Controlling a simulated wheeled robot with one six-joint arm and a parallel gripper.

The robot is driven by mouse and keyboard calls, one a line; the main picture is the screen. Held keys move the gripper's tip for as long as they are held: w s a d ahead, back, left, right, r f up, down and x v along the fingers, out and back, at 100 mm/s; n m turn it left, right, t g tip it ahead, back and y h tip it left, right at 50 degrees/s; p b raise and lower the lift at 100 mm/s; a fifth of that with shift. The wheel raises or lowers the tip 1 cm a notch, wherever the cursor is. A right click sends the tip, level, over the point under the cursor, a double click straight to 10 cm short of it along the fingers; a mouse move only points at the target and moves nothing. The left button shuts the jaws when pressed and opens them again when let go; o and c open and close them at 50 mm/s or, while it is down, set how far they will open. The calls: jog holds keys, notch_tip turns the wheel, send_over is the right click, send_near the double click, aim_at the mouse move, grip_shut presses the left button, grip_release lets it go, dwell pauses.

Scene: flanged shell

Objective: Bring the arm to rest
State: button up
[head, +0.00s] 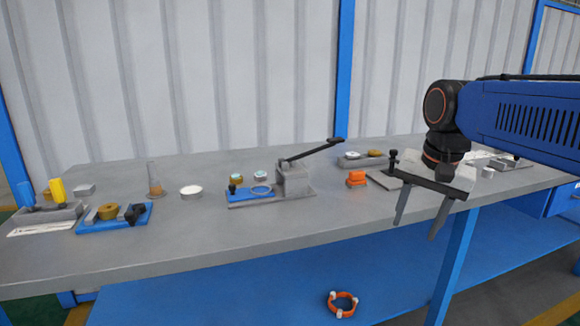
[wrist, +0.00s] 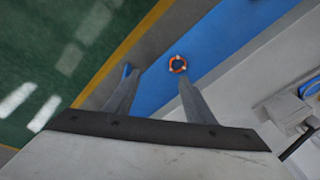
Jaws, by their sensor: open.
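My gripper (head: 421,219) hangs from the arm at the right of the head view, with its two fingers apart and pointing down. It is open with nothing between the fingers. It is in front of the right part of the grey workbench (head: 200,245), near the front edge. In the wrist view my gripper (wrist: 155,85) shows both fingers apart, over the blue lower shelf (wrist: 222,45) and the floor.
An orange ring with white parts (head: 342,304) lies on the lower shelf. The bench's front middle is clear.

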jog(key=s+d+f+n+t, duration=0.2)
jog(key=s+f+n, duration=0.4)
jog(key=s+f, duration=0.9)
jog(key=shift+s+f+n, duration=0.15)
jog(key=shift+f+n, duration=0.25)
jog(key=shift+f, duration=0.2)
